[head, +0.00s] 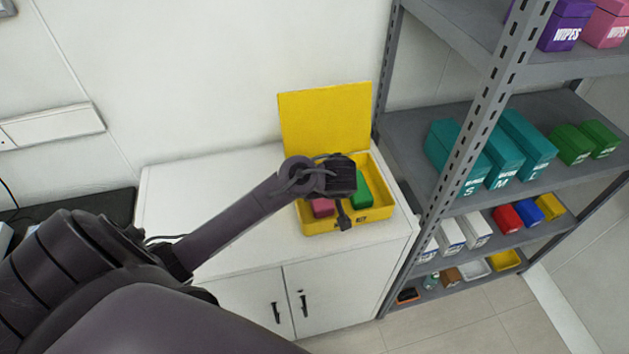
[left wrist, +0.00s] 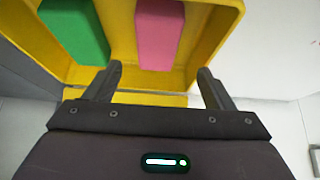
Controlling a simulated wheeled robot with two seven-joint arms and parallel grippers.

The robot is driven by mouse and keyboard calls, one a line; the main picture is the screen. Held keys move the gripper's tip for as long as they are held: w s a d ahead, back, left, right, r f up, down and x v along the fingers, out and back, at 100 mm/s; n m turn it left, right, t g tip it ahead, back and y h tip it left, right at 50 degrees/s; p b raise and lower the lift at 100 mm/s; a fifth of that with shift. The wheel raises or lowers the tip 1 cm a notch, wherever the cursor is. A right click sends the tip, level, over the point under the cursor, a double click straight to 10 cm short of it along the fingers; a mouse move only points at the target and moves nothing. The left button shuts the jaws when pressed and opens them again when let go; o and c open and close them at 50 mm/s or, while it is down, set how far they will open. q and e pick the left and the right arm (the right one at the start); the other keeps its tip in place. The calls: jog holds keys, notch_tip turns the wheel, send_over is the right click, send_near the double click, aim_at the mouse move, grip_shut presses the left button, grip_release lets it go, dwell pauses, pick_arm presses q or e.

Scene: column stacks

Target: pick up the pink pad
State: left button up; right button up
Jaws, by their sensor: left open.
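The pink pad (head: 322,207) lies in the yellow box (head: 378,212) on the white cabinet, partly hidden by my left gripper in the head view. In the left wrist view the pink pad (left wrist: 159,36) shows ahead of the fingers, roughly in line with the gap between them. My right gripper is in neither view.
The box's yellow lid (head: 325,115) stands open at the back. The white cabinet top (head: 235,225) is clear left of the box. A grey metal shelf (head: 405,125) with several boxes stands close on the right.

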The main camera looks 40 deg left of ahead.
pick_arm(q)
jog(key=shift+w+a+f, duration=0.2)
jog(key=shift+w+a, duration=0.05)
jog(key=shift+a, duration=0.05)
jog(key=shift+w+a+f, duration=0.15)
jog(key=shift+f, duration=0.15)
jog(key=shift+w+f, duration=0.1)
jog(key=shift+f, duration=0.5)
jog(key=shift+w+a+f, duration=0.15)
jog(key=shift+f, duration=0.15)
jog(key=x, duration=0.4)
jog(key=shift+f, duration=0.25)
jog(key=shift+w, duration=0.1)
jog(key=shift+c, duration=0.3)
jog(key=c, duration=0.7)
jog(key=shift+c, duration=1.5)
jog(key=shift+r, duration=0.4)
notch_tip(320, 180, up, 19)
jog(key=shift+r+p, duration=0.15)
jog(key=shift+p, duration=0.3)
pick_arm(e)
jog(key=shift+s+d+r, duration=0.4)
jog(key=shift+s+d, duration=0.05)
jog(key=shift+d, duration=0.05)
